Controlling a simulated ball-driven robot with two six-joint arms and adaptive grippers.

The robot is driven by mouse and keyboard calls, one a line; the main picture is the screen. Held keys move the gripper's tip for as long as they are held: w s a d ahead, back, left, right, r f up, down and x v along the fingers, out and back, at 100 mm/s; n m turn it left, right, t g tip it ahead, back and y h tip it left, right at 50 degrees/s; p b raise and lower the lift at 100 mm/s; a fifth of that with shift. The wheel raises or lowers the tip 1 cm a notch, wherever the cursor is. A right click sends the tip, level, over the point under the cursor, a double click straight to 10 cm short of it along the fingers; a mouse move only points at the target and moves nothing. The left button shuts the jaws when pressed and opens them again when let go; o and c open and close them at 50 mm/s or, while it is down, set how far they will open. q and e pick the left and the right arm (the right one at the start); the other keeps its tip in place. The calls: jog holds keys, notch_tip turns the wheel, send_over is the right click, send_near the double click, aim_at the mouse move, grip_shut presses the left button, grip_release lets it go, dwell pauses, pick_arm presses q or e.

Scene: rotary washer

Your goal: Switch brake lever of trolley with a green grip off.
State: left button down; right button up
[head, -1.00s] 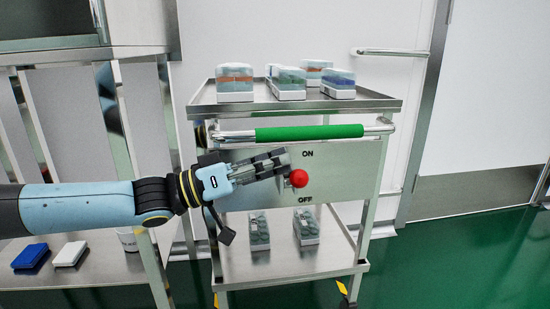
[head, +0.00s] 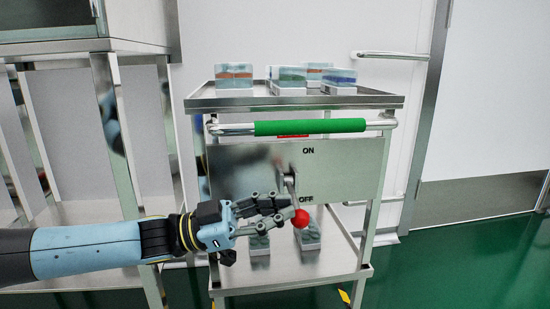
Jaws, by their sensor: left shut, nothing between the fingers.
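The trolley (head: 290,277) stands in the middle, with a green grip (head: 310,126) on its metal push bar. A metal panel (head: 345,168) below the grip reads ON above and OFF below. The brake lever (head: 290,186) has a red ball knob (head: 300,218) and hangs downward, its knob beside and below the OFF label. My left gripper (head: 288,208) is shut and empty, its fingertips just left of the knob and close to the lever. I cannot tell whether they touch. My right gripper is not in view.
Several boxes of tubes (head: 339,81) stand on the trolley's top shelf. More boxes (head: 308,236) sit on its lower shelf, partly behind my gripper. A metal table (head: 75,212) stands at the left. Green floor (head: 450,260) is open at the right.

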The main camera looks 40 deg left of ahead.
aim_at(296, 227)
pick_arm(q)
notch_tip(296, 227, down, 3)
jog(key=m+b, duration=0.1)
jog(key=m, duration=0.2)
jog(key=shift+g+h, duration=0.3)
jog(key=shift+g, duration=0.1)
jog(key=shift+w+a+f+m, duration=0.1)
jog(key=shift+a+f+m, duration=0.05)
jog(key=shift+f+m, duration=0.45)
jog(key=shift+w+a+f+b, duration=0.15)
jog(key=shift+f+b, duration=0.3)
jog(key=shift+b, duration=0.05)
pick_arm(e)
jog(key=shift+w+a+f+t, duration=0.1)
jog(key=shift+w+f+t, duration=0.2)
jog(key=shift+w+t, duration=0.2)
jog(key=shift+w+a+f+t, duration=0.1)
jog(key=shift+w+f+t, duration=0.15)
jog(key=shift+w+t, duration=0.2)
